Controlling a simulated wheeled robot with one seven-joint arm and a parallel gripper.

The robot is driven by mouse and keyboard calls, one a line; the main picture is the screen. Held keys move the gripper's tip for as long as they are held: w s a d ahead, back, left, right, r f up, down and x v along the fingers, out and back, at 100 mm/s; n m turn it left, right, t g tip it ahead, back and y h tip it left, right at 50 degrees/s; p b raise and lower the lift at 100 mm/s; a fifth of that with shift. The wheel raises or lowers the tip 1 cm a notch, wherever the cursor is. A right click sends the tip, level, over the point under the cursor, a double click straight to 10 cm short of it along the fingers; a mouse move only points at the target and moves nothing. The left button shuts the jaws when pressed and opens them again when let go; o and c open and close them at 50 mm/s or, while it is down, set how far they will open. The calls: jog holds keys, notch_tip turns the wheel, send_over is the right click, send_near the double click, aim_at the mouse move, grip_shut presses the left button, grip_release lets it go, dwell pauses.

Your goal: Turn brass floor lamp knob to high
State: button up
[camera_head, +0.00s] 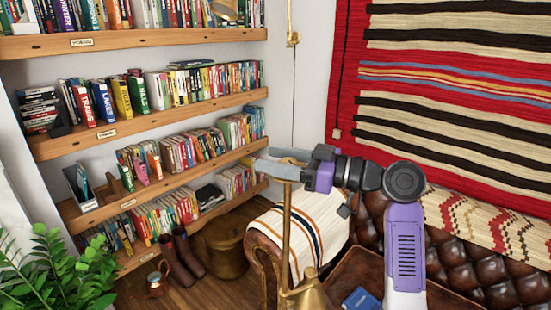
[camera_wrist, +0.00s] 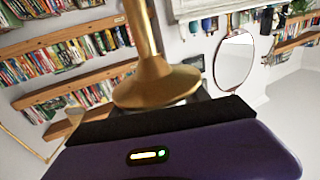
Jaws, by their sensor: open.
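A brass floor lamp stands before the sofa in the head view, with a thin upright pole (camera_head: 287,225) and a flared brass piece (camera_head: 311,294) low down. My gripper (camera_head: 275,163) is at the top of the visible pole section, its fingers level and pointing left, open. In the wrist view a brass pole (camera_wrist: 141,30) widens into a cone (camera_wrist: 157,86) close in front of my gripper. The cone's lower edge is partly hidden by my gripper. I cannot tell whether they touch. I cannot make out the knob in either view.
A leather sofa (camera_head: 480,262) with a striped throw (camera_head: 312,232) is behind and right of the lamp. Wooden bookshelves (camera_head: 150,127) fill the left wall. Boots (camera_head: 179,260), a brass pot (camera_head: 222,248) and a plant (camera_head: 60,270) stand below. A brass wall fitting (camera_head: 293,39) is above.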

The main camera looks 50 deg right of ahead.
grip_shut()
